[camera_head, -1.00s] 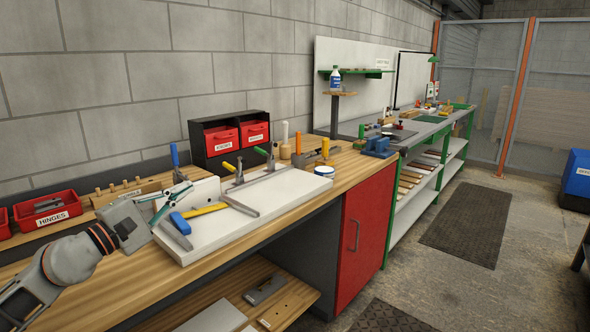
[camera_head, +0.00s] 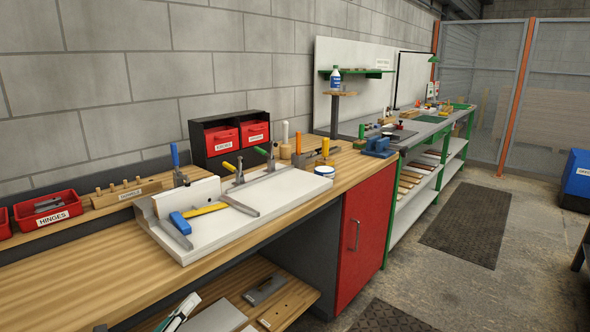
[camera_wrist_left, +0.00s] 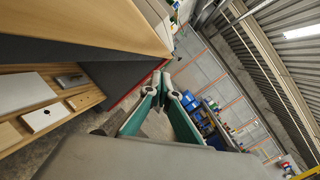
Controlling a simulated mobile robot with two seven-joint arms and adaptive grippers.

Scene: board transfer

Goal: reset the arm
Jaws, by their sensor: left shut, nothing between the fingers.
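My left gripper (camera_head: 181,313) shows only in part at the bottom edge of the head view, below the front edge of the wooden workbench (camera_head: 85,283). In the left wrist view the green fingers of my left gripper (camera_wrist_left: 161,80) come together at the tips, with nothing held. The gripper is clear of the bench top and in front of the lower shelf. Most of my left arm is out of the head view. My right gripper is in neither view.
A white board fixture (camera_head: 215,235) on the bench holds a blue-and-yellow hammer (camera_head: 203,210) and clamps. A red bin marked HINGES (camera_head: 48,209) is at left. The lower shelf (camera_head: 222,286) carries a grey panel. A red cabinet door (camera_head: 362,240) stands right of the shelf.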

